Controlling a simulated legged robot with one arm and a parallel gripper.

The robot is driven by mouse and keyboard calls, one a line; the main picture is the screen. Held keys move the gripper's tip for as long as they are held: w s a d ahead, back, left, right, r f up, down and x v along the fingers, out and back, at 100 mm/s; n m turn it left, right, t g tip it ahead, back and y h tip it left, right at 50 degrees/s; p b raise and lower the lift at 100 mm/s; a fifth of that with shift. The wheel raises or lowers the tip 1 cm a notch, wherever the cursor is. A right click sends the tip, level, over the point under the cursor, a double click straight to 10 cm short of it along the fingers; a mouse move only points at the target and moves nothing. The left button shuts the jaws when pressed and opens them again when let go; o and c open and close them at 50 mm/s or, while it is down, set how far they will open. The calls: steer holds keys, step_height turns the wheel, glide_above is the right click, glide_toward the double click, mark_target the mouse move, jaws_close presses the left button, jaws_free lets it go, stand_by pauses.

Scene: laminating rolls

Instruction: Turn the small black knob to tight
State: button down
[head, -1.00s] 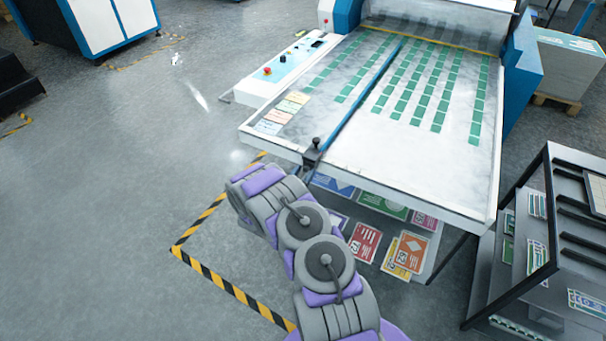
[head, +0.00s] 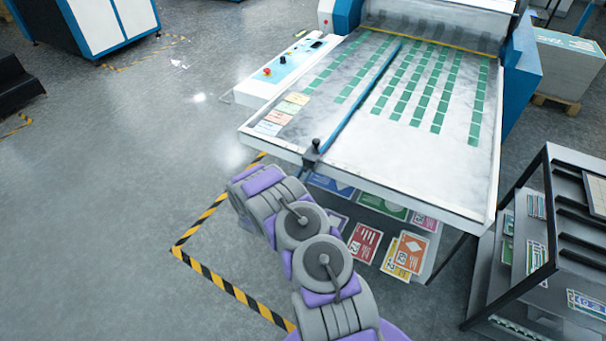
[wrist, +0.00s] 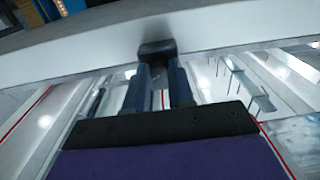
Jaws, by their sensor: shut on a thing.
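A blue guide bar (head: 362,95) lies along the white table, with a black clamp piece (head: 312,156) at its near end on the table's front edge. A small black knob (head: 316,143) tops this clamp piece. In the wrist view, the two dark fingers of my gripper (wrist: 158,75) reach to a black knob (wrist: 157,48) against the white edge and are shut on it. In the head view, my arm hides most of the gripper. The knob's turn angle cannot be told.
A white-topped machine table (head: 430,180) holds rows of green cards. A control panel (head: 285,68) with a red button is at its left. A grey rack (head: 555,240) stands at the right. Printed sheets (head: 365,243) lie below. Floor at left is clear.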

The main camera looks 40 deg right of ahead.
steer(key=m+p, duration=0.4)
steer(key=m, duration=0.1)
steer(key=shift+r+m, duration=0.2)
steer(key=shift+m, duration=0.1)
steer(key=m+p, duration=0.1)
steer(key=m, duration=0.1)
steer(key=shift+f+m+p, duration=0.15)
steer(key=shift+m+p, duration=0.15)
steer(key=m, duration=0.3)
steer(key=shift+m, duration=0.4)
steer(key=m, duration=0.1)
steer(key=m+b, duration=0.1)
steer(key=m, duration=0.2)
steer(key=shift+f+m+b, duration=0.25)
steer(key=shift+m+b, duration=0.05)
steer(key=shift+b, duration=0.05)
steer(key=m+b, duration=0.3)
steer(key=m, duration=0.1)
steer(key=shift+s+g+b, duration=0.1)
steer(key=shift+g+b, duration=0.2)
steer(key=c, duration=1.2)
jaws_free()
steer(key=shift+f, duration=0.1)
steer(key=shift+o, duration=1.1)
